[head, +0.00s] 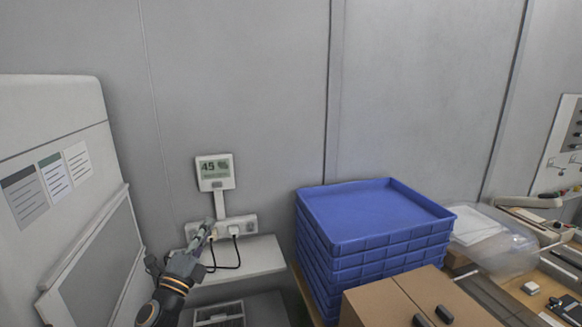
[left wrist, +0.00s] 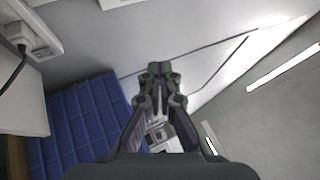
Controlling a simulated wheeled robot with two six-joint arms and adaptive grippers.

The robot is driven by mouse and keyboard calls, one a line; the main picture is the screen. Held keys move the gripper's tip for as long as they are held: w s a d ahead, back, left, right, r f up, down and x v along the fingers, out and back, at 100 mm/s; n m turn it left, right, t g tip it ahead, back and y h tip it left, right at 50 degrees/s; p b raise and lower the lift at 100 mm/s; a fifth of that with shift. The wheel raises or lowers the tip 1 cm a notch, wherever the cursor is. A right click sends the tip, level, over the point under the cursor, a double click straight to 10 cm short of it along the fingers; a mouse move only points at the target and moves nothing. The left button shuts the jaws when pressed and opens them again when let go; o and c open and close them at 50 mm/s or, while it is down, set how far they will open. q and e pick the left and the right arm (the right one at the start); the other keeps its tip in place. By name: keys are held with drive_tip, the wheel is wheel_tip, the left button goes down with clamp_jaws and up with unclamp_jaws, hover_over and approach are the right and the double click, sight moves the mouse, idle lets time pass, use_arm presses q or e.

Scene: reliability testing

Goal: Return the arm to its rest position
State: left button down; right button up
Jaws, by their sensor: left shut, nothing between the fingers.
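My left gripper (head: 204,228) is shut and empty. In the head view it is raised in front of the socket strip on the wall, at the end of my dark arm that comes up from the bottom left. I cannot tell from this view whether it touches the strip. In the left wrist view my left gripper (left wrist: 157,70) has its fingertips together, with nothing between them. My right gripper is not in view.
A socket strip (head: 246,224) with plugs and black cables sits above a white shelf (head: 262,262). A display (head: 214,172) reads 45. Stacked blue trays (head: 375,208) and a cardboard box (head: 385,304) stand to the right. A grey cabinet (head: 50,115) stands left.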

use_arm(q)
drive_tip(key=s+a+f+n+g+y, duration=0.4)
drive_tip(key=s+a+f+n+y, duration=0.15)
drive_tip(key=f+n, duration=0.25)
drive_tip(key=s+a+f+n+g+y, duration=0.35)
drive_tip(key=f+n+y, duration=0.25)
drive_tip(key=f+n, duration=0.25)
drive_tip(key=s+d+f+n+g+h, duration=0.25)
drive_tip(key=s+f+g, duration=0.3)
drive_tip(key=s, duration=0.65)
drive_tip(key=s+d+f+n+g+h, duration=0.25)
drive_tip(key=s+d+f+g, duration=0.35)
drive_tip(key=s, duration=0.5)
drive_tip(key=s+a+f+g, duration=0.1)
drive_tip(key=s+a+f, duration=0.15)
drive_tip(key=f, duration=1.25)
drive_tip(key=s+a+f, duration=0.2)
drive_tip(key=a+f, duration=0.1)
drive_tip(key=f, duration=1.2)
drive_tip(key=s+f+n+g, duration=0.1)
drive_tip(key=s+f, duration=1.2)
drive_tip(key=s, duration=0.4)
drive_tip(key=shift+a+f+y, duration=0.25)
drive_tip(key=shift+f+y, duration=0.1)
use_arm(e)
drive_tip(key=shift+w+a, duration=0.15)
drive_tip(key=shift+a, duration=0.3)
